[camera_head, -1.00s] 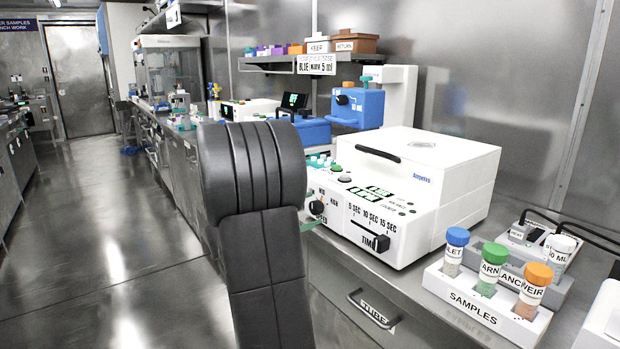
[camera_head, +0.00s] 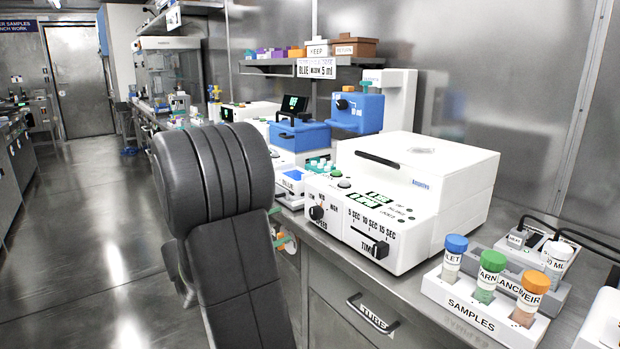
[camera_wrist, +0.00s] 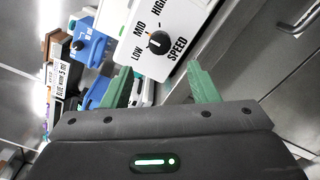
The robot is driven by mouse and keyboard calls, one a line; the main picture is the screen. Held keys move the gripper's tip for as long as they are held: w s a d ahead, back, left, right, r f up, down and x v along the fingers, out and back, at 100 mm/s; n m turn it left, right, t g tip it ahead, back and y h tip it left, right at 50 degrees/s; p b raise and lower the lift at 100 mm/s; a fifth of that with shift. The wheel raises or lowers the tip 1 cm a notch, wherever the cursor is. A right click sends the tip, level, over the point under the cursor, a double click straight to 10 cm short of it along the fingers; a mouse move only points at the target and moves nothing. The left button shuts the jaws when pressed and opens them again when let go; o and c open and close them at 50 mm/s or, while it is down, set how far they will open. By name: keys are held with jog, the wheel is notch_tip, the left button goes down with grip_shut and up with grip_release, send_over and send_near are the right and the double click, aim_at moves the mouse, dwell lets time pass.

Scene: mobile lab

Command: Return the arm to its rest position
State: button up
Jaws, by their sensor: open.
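My gripper (camera_wrist: 161,84) shows in the wrist view with its two green fingers apart and nothing between them. Beyond the fingers in that view is the speed knob (camera_wrist: 158,42) on the white centrifuge front, apart from the fingertips. In the head view my dark arm rises at the centre left, folded in front of the bench edge. It hides most of my gripper there; only a bit of green shows at its right side. The white centrifuge (camera_head: 440,165) stands on the bench to the right of my arm, lid closed.
A samples rack (camera_head: 470,305) with blue, green and orange capped tubes stands at the bench's right front. A drawer handle (camera_head: 372,312) sticks out below the centrifuge. Blue devices (camera_head: 300,135) stand behind my arm. The floor aisle (camera_head: 100,220) on the left is clear.

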send_near(312, 214)
jog(key=b+x, duration=0.1)
jog(key=x, duration=0.7)
jog(key=shift+w+d+r, duration=0.1)
jog(key=shift+d, duration=0.15)
jog(key=shift+a+r+n+p, duration=0.15)
jog(key=shift+n+p, duration=0.45)
jog(key=shift+p, duration=0.35)
jog(key=n+p, duration=0.4)
jog(key=p, duration=0.2)
jog(key=shift+p, duration=0.4)
jog(key=n+p, duration=0.4)
jog(key=p, duration=0.2)
jog(key=n+p, duration=0.2)
jog(key=p, duration=0.1)
jog(key=shift+n, duration=0.4)
jog(key=shift+s+a+f, duration=0.2)
jog(key=shift+a+f, duration=0.05)
jog(key=shift+f, duration=0.05)
jog(key=shift+s+a, duration=0.2)
